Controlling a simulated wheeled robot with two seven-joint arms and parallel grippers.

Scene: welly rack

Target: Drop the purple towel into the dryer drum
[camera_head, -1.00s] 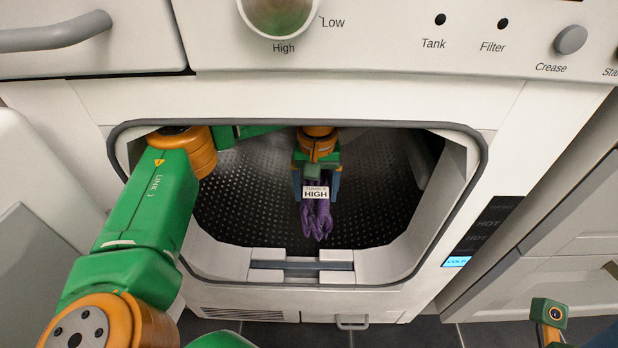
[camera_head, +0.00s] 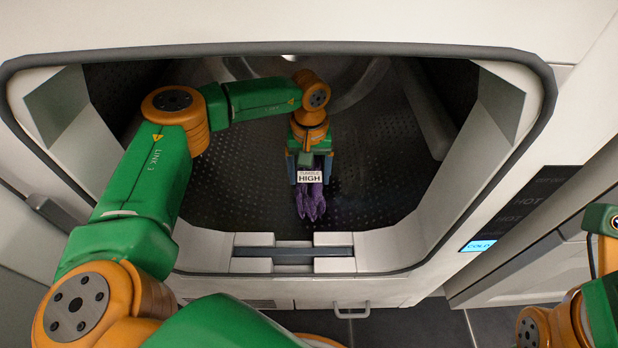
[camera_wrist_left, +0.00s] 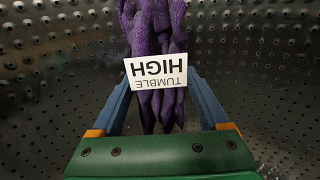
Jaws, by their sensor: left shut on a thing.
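The purple towel (camera_head: 310,203) hangs in folds from my left gripper (camera_head: 309,174), with a white "TUMBLE HIGH" tag on it. My left gripper is shut on the towel, inside the dryer drum (camera_head: 235,190), whose dark wall is dotted with holes. The left wrist view shows the towel (camera_wrist_left: 153,35) between the blue fingers, with the drum wall (camera_wrist_left: 50,60) around. I cannot tell whether the towel's lower end touches the drum. Part of my right arm shows at the lower right; its gripper jaws cannot be made out.
The grey-rimmed dryer opening (camera_head: 290,48) surrounds my left arm, with its lower sill (camera_head: 210,250) in front of the towel. A small handle (camera_head: 338,311) sits below the opening.

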